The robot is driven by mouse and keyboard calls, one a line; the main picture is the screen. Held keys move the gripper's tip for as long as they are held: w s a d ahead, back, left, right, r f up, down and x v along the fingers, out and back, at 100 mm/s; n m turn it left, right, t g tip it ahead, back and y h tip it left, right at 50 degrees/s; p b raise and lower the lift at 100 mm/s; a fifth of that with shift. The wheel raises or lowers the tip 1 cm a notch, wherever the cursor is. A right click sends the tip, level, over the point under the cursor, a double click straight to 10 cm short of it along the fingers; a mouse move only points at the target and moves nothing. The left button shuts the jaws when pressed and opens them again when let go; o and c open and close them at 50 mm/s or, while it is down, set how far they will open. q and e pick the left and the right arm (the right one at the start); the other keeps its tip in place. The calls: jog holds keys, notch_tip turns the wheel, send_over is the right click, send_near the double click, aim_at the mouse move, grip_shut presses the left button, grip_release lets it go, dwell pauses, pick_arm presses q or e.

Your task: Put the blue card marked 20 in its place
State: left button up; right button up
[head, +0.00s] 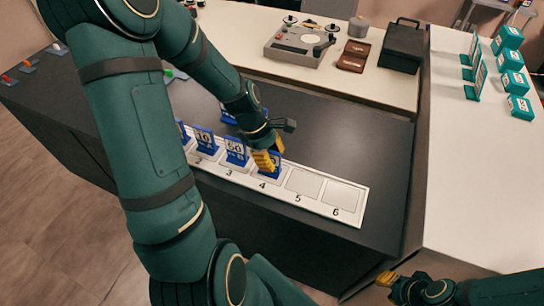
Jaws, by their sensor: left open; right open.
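A white strip (300,199) with numbered places lies along the front of the dark counter. A blue card marked 10 (205,140) stands at place 2 and a blue card marked 50 (236,151) at place 3. Another blue card (277,169) stands at place 4; my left gripper covers part of it and its number is unreadable. My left gripper (266,160) is open, its yellow fingertips at that card; contact is unclear. A blue card (182,132) at place 1 is partly hidden by my arm. I cannot tell which card is the 20. My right gripper (388,280) is open, low at right.
Places 5 (304,183) and 6 (341,194) are bare. Another blue card (228,116) is partly hidden behind my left arm. A tape recorder (300,44) and a black box (402,46) stand on the back table. Teal boxes (511,82) stand on the right table.

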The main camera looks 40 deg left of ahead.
pick_arm(q)
jog(key=p+v, duration=0.3)
jog(key=v, duration=0.9)
jog(key=shift+r, duration=0.2)
